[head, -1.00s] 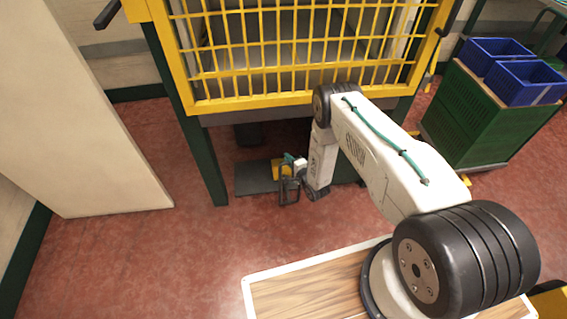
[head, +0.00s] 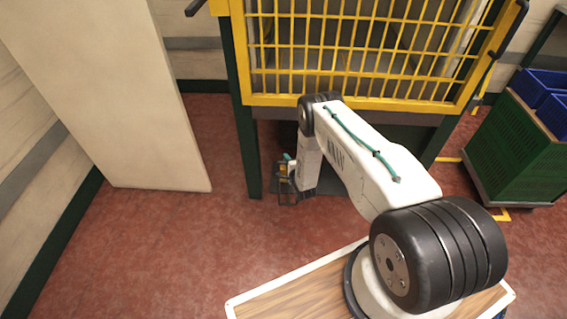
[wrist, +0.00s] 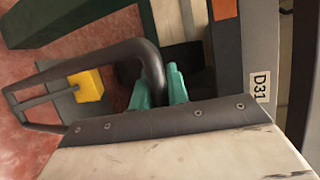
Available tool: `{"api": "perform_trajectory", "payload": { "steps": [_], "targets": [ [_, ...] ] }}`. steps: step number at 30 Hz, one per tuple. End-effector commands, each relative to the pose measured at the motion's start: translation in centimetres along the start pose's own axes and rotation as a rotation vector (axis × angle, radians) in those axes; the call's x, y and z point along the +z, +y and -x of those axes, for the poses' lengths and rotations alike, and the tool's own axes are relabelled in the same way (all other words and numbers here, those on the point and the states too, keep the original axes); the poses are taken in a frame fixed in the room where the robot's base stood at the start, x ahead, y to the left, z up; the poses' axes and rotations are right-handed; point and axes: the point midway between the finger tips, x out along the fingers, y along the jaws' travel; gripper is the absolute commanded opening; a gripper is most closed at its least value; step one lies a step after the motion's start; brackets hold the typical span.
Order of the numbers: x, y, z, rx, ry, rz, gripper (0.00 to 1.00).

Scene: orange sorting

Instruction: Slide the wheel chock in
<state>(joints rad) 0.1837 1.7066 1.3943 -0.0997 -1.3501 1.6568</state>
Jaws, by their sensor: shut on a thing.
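The wheel chock seems to be a yellow block (wrist: 89,85) with a dark tubular handle (wrist: 100,58); their join is unclear. In the wrist view the bar of the handle runs between the teal fingers of my gripper (wrist: 158,90), which is shut on it. In the head view my gripper (head: 291,168) is low at the front of the yellow-barred cage (head: 345,101), just right of its green left post. The dark handle (head: 287,194) hangs beside it, near the floor. The block is hardly visible there.
A tall cream panel (head: 110,90) stands on the left. A green crate stack (head: 515,150) with blue bins (head: 545,85) stands on the right. Red floor (head: 150,235) is free in front and to the left of the cage.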

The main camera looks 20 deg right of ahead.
Motion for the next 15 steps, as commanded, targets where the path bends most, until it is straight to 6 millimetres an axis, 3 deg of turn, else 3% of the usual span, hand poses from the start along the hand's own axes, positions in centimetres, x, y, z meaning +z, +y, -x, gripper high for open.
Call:
{"api": "perform_trajectory", "payload": {
  "steps": [7,8,9,10,15],
  "targets": [
    [0.49,-0.05,-0.18,0.0,-0.009,0.002,0.0],
    [0.51,-0.06,-0.19,0.0,-0.009,0.002,0.22],
    [0.52,-0.06,-0.2,0.0,-0.009,0.002,0.33],
    [0.51,-0.06,-0.19,0.0,-0.009,0.002,0.38],
    [0.29,-0.06,-0.14,-0.001,-0.006,0.001,0.38]
  ]
}}
